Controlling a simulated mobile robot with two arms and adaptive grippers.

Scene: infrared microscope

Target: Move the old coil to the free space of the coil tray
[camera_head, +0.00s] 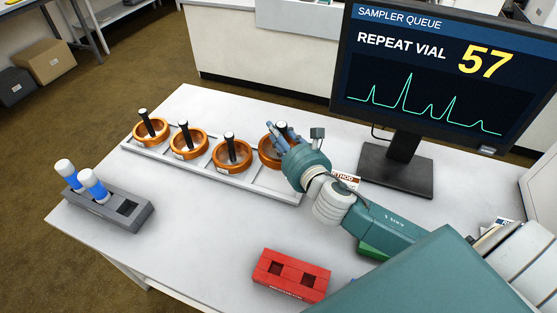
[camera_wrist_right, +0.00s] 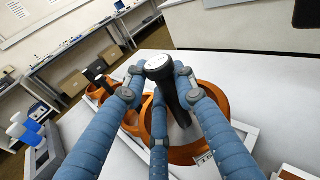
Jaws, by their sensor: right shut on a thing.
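The long white coil tray (camera_head: 215,176) lies on the table. Three orange coils with black upright handles stand in it: one at the left end (camera_head: 151,131), one beside it (camera_head: 190,143) and one near the middle (camera_head: 231,155). My right gripper (camera_head: 280,134) is shut on the black handle (camera_wrist_right: 168,80) of a further orange coil (camera_head: 264,152), over the tray's right end. That coil seems slightly raised, with bare tray visible below it; its exact height is hard to tell. My fingers hide part of it. It also shows in the right wrist view (camera_wrist_right: 215,95). My left gripper is out of view.
A grey rack (camera_head: 125,212) with white-and-blue vials stands at the table's left. A red block with square holes (camera_head: 290,275) is at the front. A monitor (camera_head: 450,70) stands behind my right arm. The table is clear between the rack and the red block.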

